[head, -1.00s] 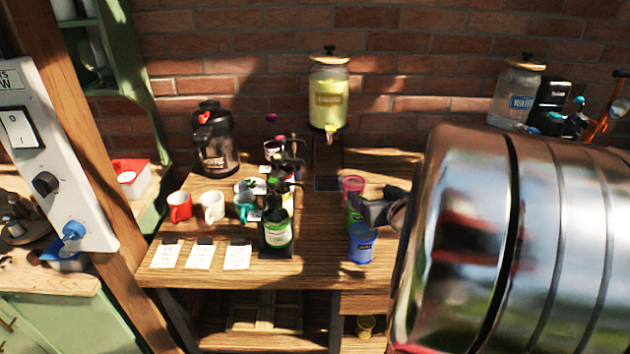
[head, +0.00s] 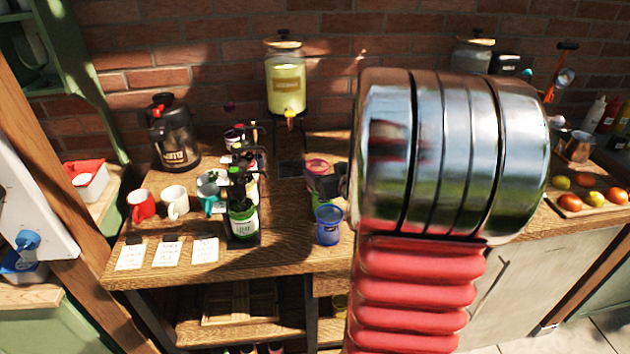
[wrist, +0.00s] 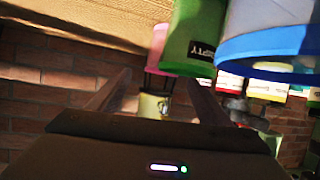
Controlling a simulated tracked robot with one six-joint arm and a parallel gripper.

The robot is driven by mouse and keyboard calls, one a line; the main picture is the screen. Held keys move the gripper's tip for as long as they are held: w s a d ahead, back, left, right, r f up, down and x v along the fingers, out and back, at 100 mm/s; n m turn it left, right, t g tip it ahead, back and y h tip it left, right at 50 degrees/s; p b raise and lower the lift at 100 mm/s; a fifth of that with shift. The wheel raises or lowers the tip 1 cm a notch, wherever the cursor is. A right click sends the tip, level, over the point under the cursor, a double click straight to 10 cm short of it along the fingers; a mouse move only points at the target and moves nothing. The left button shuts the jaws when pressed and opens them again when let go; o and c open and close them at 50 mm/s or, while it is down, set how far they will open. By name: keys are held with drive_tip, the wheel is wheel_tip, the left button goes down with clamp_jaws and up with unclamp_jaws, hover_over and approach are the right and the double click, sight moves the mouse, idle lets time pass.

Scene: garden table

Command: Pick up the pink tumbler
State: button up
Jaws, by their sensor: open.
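The pink tumbler (head: 316,167) stands on the wooden table behind a green tumbler (head: 322,200) and a blue tumbler (head: 329,226). My gripper (head: 334,183) is just right of the pink and green tumblers, partly hidden behind my arm. The wrist view is turned over, with the tabletop along the top. There the open, empty gripper (wrist: 160,92) has its two fingers spread. The pink tumbler (wrist: 156,48) shows beyond and between the fingers, partly covered by the green tumbler (wrist: 193,36). The blue tumbler (wrist: 265,35) is closest, at the right.
A green-labelled bottle (head: 242,215) stands left of the tumblers. Red (head: 141,206), white (head: 176,203) and teal (head: 211,196) mugs stand farther left. A yellow drink dispenser (head: 285,82) is behind. White cards (head: 168,252) lie at the front edge. My arm hides the table's right part.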

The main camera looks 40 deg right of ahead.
sight(314, 163)
drive_tip(key=shift+a+x, duration=0.15)
drive_tip(key=shift+x, duration=1.15)
drive_tip(key=shift+a+x, duration=0.1)
drive_tip(key=shift+x, duration=1.2)
drive_tip(key=shift+w, duration=0.15)
drive_tip(key=c, duration=1.4)
drive_tip(key=shift+r, duration=0.15)
drive_tip(key=shift+c, duration=0.2)
wheel_tip(314, 163, up, 10)
